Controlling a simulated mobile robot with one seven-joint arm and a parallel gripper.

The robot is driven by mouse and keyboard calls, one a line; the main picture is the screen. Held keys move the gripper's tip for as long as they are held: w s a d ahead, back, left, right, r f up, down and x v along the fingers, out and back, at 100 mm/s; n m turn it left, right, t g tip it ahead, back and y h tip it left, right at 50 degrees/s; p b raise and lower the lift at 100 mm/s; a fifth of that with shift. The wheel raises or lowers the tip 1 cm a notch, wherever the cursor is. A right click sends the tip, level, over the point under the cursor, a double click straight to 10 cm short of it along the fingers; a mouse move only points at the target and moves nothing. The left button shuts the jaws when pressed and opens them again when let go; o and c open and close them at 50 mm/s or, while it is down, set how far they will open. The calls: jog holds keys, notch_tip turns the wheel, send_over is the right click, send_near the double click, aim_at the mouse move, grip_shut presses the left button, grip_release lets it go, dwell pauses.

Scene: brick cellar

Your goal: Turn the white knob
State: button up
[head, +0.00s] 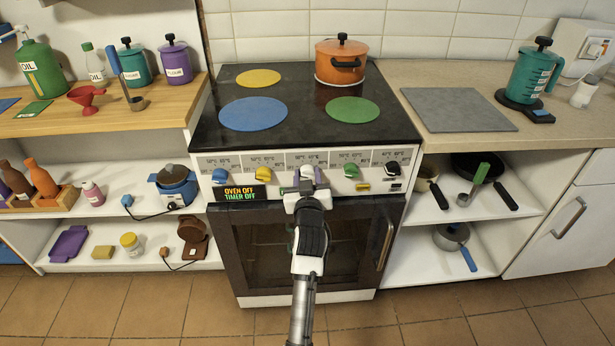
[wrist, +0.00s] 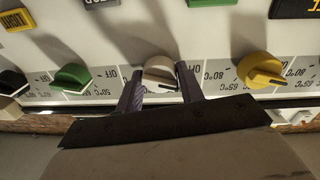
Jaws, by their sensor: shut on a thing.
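The white knob (wrist: 160,73) is in the middle of the row on the stove's front panel. It also shows in the head view (head: 307,172), partly hidden by my gripper. My gripper (head: 307,182) reaches up to the panel from below. In the wrist view its two purple-grey fingers (wrist: 160,88) stand on either side of the white knob, shut on it. The knob's dark pointer mark shows between the fingers. In the head view the display (head: 239,193) reads "OVEN OFF, TIMER OFF".
A green knob (head: 351,170) and a yellow knob (head: 265,173) flank the white one, with a black knob (head: 392,169) and a blue knob (head: 220,176) farther out. The oven door (head: 350,240) is below. An orange pot (head: 340,62) stands on the back right of the stovetop.

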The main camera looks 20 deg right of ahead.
jog(key=m+p, duration=0.1)
jog(key=m, duration=0.3)
jog(key=shift+r+m, duration=0.1)
jog(key=shift+m, duration=0.2)
jog(key=shift+m+p, duration=0.75)
jog(key=shift+m, duration=1.35)
jog(key=o, duration=1)
jog(key=b+v, duration=0.2)
jog(key=v, duration=1.2)
jog(key=shift+d+r, duration=0.15)
jog(key=shift+r, duration=0.05)
